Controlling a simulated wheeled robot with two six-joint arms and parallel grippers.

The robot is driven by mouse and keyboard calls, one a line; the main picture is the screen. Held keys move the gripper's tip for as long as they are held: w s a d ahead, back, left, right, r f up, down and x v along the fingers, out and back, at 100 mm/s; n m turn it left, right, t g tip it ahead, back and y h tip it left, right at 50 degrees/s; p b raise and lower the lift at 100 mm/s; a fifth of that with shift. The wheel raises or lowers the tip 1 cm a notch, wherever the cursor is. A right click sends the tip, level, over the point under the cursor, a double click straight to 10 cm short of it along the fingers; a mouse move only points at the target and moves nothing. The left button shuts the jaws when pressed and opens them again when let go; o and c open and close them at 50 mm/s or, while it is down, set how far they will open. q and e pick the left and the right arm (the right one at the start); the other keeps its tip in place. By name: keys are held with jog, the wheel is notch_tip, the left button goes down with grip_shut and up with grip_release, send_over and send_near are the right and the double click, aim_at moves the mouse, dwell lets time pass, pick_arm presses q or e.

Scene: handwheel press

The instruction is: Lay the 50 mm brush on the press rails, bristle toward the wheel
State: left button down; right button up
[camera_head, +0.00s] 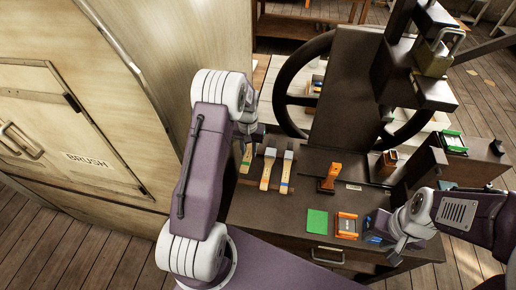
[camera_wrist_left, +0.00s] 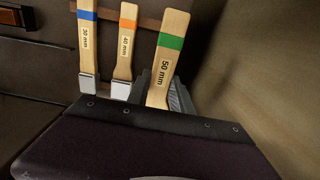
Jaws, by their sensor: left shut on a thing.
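The 50 mm brush (camera_wrist_left: 165,70) has a pale wooden handle with a green band. In the left wrist view its lower end is between the dark fingers of my left gripper (camera_wrist_left: 168,95), which is shut on it. In the head view this brush (camera_head: 247,158) is leftmost of three on the dark bench, and my left gripper (camera_head: 253,134) is at its far end. Its bristles are hidden. The press (camera_head: 345,85) stands behind with its large dark handwheel (camera_head: 281,88). I cannot make out the rails clearly. My right gripper (camera_head: 394,254) is at the bench's right front; its jaw state is unclear.
The 40 mm brush (camera_wrist_left: 125,45) with an orange band and the 30 mm brush (camera_wrist_left: 87,40) with a blue band lie beside it. An orange stamp-like piece (camera_head: 331,175), a green square (camera_head: 317,221) and an orange-framed box (camera_head: 346,225) stand on the bench. A wooden cabinet (camera_head: 90,120) is at left.

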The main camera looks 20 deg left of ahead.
pick_arm(q)
jog(key=shift+s+a+f, duration=0.1)
jog(key=shift+s+a, duration=0.05)
jog(key=shift+s, duration=0.05)
jog(key=shift+w+f+b, duration=0.1)
jog(key=shift+f+b, duration=0.35)
jog(key=shift+f, duration=0.05)
notch_tip(320, 180, down, 6)
jog(key=b, duration=0.5)
jog(key=shift+s+r, duration=0.1)
jog(key=shift+s, duration=0.1)
jog(key=shift+p, duration=0.5)
dwell(0.6)
jog(key=shift+f+b, duration=0.7)
jog(key=shift+f, duration=0.35)
jog(key=c, duration=1.1)
grip_release()
jog(key=shift+o, duration=0.2)
